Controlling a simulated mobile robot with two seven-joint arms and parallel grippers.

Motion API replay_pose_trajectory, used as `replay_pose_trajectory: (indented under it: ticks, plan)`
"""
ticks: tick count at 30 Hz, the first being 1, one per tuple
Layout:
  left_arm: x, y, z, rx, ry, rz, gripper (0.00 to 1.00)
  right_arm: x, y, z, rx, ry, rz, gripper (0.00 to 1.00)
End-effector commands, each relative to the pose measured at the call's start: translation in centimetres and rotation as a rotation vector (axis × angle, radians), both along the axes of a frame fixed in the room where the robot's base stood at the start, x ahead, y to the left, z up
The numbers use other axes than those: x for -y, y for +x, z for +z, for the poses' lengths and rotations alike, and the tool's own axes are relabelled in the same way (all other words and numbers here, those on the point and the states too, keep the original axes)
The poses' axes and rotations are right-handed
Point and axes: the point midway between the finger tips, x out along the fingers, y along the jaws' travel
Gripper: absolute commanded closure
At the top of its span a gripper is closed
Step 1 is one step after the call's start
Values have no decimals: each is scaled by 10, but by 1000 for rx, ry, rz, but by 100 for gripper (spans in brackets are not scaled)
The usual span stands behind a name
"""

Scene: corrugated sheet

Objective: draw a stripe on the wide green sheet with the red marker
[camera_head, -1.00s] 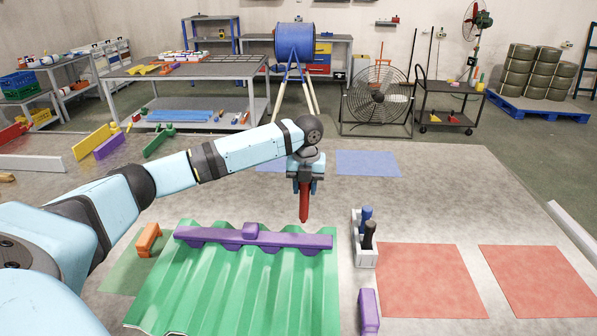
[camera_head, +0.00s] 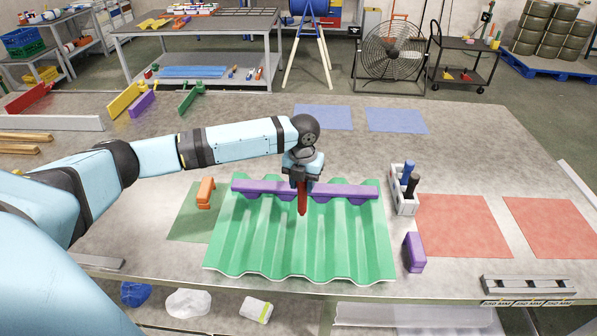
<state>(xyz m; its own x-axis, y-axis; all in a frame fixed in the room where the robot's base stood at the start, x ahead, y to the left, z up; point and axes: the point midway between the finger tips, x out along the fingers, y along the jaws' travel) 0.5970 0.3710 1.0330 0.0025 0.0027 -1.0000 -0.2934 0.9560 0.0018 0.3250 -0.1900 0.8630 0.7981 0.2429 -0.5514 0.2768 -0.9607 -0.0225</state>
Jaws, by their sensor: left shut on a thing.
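The wide green sheet (camera_head: 342,247) is corrugated and lies on the table in front of me. A purple bar (camera_head: 351,191) lies across its far part. My left gripper (camera_head: 302,184) is shut on the red marker (camera_head: 303,203), which points down over the sheet, just in front of the purple bar. The marker's tip is close to the sheet; I cannot tell whether it touches. No stripe shows on the sheet. My right gripper is not in view.
A white holder (camera_head: 405,205) with a blue and a black marker stands right of the sheet, near a purple block (camera_head: 414,252). An orange block (camera_head: 205,193) stands at the left on a green mat (camera_head: 190,222). Red mats (camera_head: 464,226) lie flat at the right.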

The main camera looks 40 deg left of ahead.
Motion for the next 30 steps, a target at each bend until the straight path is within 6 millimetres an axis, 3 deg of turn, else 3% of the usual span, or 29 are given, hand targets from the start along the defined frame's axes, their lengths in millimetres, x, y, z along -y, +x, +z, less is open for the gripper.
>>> replay_pose_trajectory:
  ticks: [14,23,30]
  plan:
    - [3,-1,-1,1,-2,-11,88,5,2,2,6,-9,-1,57]
    - [3,-2,2,0,-3,-10,88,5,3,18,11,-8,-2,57]
    - [3,-2,-23,-1,-3,-11,88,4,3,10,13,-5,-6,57]
